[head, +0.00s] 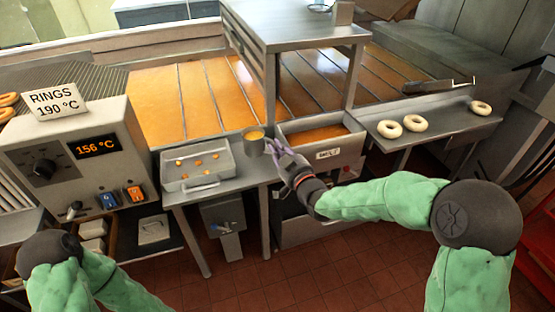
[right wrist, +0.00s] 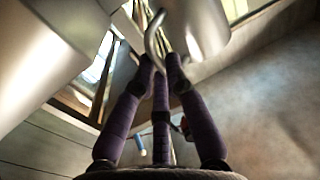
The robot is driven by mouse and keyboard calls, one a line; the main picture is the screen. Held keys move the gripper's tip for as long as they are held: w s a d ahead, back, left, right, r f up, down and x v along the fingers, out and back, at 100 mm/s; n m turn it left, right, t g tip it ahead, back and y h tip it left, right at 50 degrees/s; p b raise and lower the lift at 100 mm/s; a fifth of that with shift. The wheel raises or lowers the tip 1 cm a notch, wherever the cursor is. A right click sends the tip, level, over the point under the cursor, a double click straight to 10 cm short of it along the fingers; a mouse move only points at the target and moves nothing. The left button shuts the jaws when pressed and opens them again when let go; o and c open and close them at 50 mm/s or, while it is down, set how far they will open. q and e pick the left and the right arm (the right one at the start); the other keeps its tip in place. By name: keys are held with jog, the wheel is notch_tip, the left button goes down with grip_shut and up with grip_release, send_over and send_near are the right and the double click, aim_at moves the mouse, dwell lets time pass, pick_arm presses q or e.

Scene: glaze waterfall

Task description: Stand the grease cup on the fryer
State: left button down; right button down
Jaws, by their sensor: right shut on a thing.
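The grease cup (head: 253,145) is a small steel cup with orange liquid in it, upright at the right end of the steel counter beside the tray. I cannot tell whether its base touches the counter. My right gripper (head: 278,149) is shut on its handle from the right. The right wrist view shows the purple fingers (right wrist: 164,64) closed at the curved handle, with the cup (right wrist: 196,25) above them. The fryer, a grey unit (head: 88,140) with a display reading 156 °C and a "RINGS 190 °C" sign, stands at the left. My left gripper is out of view.
A steel tray (head: 197,170) with small orange bits lies between fryer and cup. A steel trough (head: 345,156) of orange liquid with a label is just right of the cup. Pale rings (head: 414,123) lie on the right shelf (head: 440,127). A tall steel frame (head: 355,75) rises behind.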

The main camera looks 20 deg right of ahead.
jog(key=f, duration=0.2)
jog(key=f+b, duration=0.1)
jog(key=shift+w+d+f, duration=0.1)
jog(key=shift+w+f, duration=0.15)
jog(key=shift+f, duration=0.1)
jog(key=shift+r, duration=0.1)
jog(key=c, duration=1.3)
grip_release()
jog(key=shift+f, duration=0.2)
